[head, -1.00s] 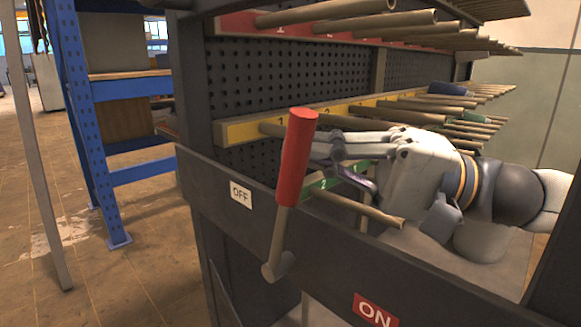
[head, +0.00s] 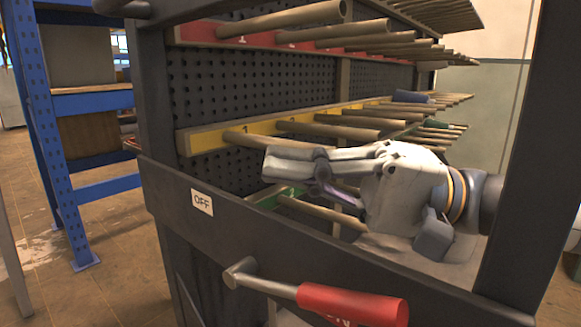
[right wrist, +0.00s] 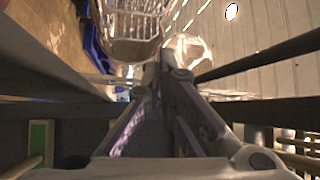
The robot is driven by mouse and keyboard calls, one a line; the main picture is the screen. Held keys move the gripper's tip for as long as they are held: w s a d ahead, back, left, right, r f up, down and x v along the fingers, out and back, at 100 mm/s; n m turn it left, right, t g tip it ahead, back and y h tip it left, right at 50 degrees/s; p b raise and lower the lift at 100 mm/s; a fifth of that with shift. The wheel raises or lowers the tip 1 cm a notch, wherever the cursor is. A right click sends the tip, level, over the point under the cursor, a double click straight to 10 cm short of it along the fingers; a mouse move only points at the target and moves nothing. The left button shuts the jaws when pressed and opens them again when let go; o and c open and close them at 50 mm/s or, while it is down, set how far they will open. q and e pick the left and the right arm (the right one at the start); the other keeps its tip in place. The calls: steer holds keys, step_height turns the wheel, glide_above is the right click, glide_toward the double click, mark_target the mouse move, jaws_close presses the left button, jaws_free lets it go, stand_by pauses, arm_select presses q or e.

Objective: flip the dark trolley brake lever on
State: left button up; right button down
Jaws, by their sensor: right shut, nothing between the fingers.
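The brake lever is on the front rail of the dark trolley (head: 160,197). Its red handle (head: 355,304) points right and slightly down from a grey pivot (head: 240,272). The handle lies over the red ON label, of which only a trace of lettering shows. The white OFF label (head: 202,202) is uncovered at the rail's left. My right gripper (head: 268,163) is shut and empty, above and behind the rail, apart from the lever. Its closed fingers also show in the right wrist view (right wrist: 160,75). The lever is not clearly seen there. My left gripper is not in view.
Rows of grey-brown pegs (head: 350,133) stick out of the trolley's perforated panel, close around my right gripper. A dark post (head: 530,165) stands at the right. A blue shelf rack (head: 50,130) is at the left, with open floor in front of it.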

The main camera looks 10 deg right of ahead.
steer(key=shift+r, duration=0.1)
step_height(320, 180, up, 5)
steer(key=w+p, duration=0.1)
steer(key=p, duration=0.2)
arm_select(q)
steer(key=b, duration=0.3)
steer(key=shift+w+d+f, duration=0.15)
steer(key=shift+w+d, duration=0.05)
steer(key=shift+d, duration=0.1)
arm_select(e)
steer(key=w+d+f, duration=0.2)
steer(key=d+f, duration=0.4)
steer(key=f, duration=0.2)
steer(key=shift+d+f, duration=0.3)
steer(key=shift+f, duration=0.05)
steer(key=shift+w, duration=0.1)
